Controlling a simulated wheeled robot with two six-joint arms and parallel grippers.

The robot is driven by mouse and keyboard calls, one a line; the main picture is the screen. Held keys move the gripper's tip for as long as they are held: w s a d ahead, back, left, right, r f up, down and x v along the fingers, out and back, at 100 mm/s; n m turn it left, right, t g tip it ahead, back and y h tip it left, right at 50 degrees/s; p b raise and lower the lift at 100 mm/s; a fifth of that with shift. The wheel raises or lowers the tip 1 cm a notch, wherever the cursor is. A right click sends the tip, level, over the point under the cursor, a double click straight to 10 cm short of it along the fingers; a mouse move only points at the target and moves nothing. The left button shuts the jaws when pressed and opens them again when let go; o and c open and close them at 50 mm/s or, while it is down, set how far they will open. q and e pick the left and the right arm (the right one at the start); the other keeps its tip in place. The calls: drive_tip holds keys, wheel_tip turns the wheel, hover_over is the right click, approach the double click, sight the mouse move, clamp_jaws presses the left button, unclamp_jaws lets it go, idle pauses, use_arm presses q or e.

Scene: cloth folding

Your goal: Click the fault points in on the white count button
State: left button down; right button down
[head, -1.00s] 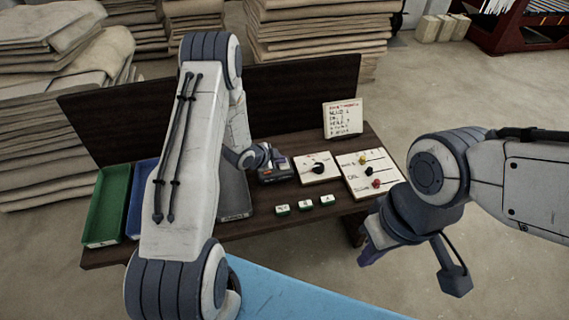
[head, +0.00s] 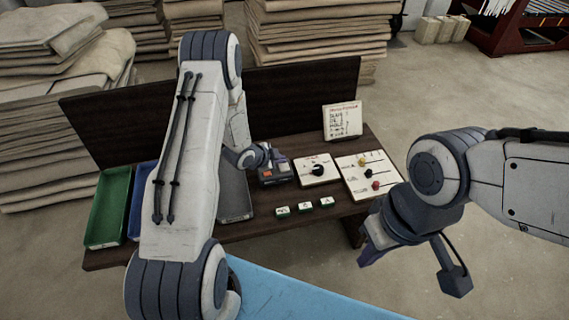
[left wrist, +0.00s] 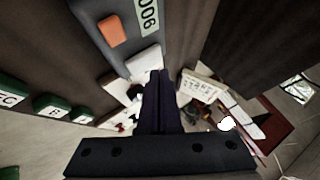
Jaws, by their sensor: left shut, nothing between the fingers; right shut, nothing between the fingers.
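The count device (head: 274,174) is a dark grey-blue box on the table, with an orange-red button on its top. In the left wrist view its orange button (left wrist: 113,32) and a pale counter display (left wrist: 148,15) show, the digits rotated. My right gripper (head: 412,268) is shut and empty, off the table's right front edge.
A white dial board (head: 311,163) and a white board with coloured knobs (head: 355,163) lie right of the device. A written card (head: 342,120) stands behind. Several green-and-white blocks (head: 305,207) lie in front. Green (head: 106,210), blue and grey trays are left.

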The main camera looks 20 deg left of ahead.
sight(281, 167)
use_arm(q)
drive_tip(key=shift+r, duration=0.1)
wheel_tip(281, 167, up, 5)
drive_tip(key=p, duration=0.4)
idle(0.3)
idle(0.6)
